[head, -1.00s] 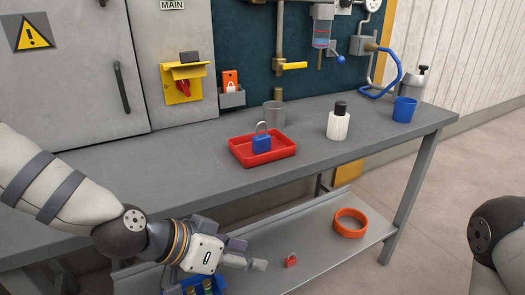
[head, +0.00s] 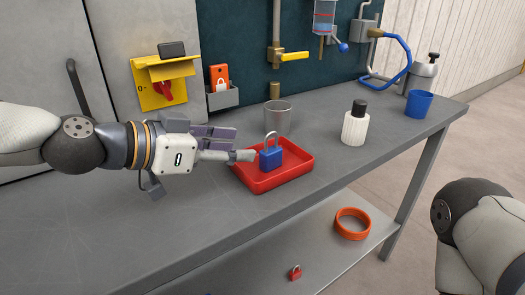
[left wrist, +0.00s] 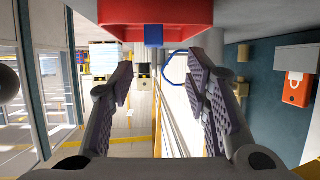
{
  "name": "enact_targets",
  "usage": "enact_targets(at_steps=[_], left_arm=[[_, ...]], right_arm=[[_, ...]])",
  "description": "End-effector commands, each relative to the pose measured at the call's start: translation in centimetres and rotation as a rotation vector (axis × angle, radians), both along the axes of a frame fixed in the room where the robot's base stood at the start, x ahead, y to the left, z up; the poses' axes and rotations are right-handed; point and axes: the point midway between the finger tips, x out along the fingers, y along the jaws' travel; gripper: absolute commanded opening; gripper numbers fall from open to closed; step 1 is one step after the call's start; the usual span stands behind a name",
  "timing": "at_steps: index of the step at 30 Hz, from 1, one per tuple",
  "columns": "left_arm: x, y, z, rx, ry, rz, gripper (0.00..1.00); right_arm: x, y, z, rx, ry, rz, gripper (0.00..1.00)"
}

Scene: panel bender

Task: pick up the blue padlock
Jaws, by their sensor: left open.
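The blue padlock (head: 270,158) with a grey shackle stands upright in the red tray (head: 272,181) on the workbench. My left gripper (head: 240,145) is open and empty, just left of the padlock, with its fingers pointing towards it. One fingertip appears over the tray's left side. In the left wrist view the padlock (left wrist: 154,35) shows as a small blue block against the tray (left wrist: 120,12), ahead of and between the spread fingers (left wrist: 162,85). Most of the padlock is out of that view. Of my right arm only links show at the right edge; its gripper is out of view.
A grey cup (head: 278,118) stands right behind the tray. A white bottle (head: 355,128) with a black cap and a blue cup (head: 418,104) stand further right. An orange ring (head: 352,223) and a red padlock (head: 295,272) lie on the lower shelf. The bench front is clear.

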Motion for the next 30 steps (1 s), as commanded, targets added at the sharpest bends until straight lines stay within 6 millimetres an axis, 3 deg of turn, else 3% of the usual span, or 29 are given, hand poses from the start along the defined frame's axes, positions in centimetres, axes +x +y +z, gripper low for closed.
enact_targets(at_steps=[1,14,23,28,30], left_arm=[[0.8,-0.8,-1.6,0.003,0.017,-0.001,0.43],[4.7,-6.1,-4.0,0.001,0.010,0.001,0.43],[5.2,-6.7,-4.0,0.000,0.005,0.002,0.43],[5.2,-6.7,-4.0,0.000,0.005,0.002,0.05],[5.2,-6.7,-4.0,0.001,0.005,0.002,0.00]], right_arm=[[-0.7,0.0,-0.7,0.000,0.025,0.000,0.00],[-1.6,0.0,-1.7,0.000,0.056,0.001,0.00],[-1.7,0.0,-1.7,0.000,0.057,0.001,0.00],[-1.7,0.0,-1.7,0.000,0.057,0.001,0.00],[-1.7,0.0,-1.7,0.000,0.057,0.001,0.00]])
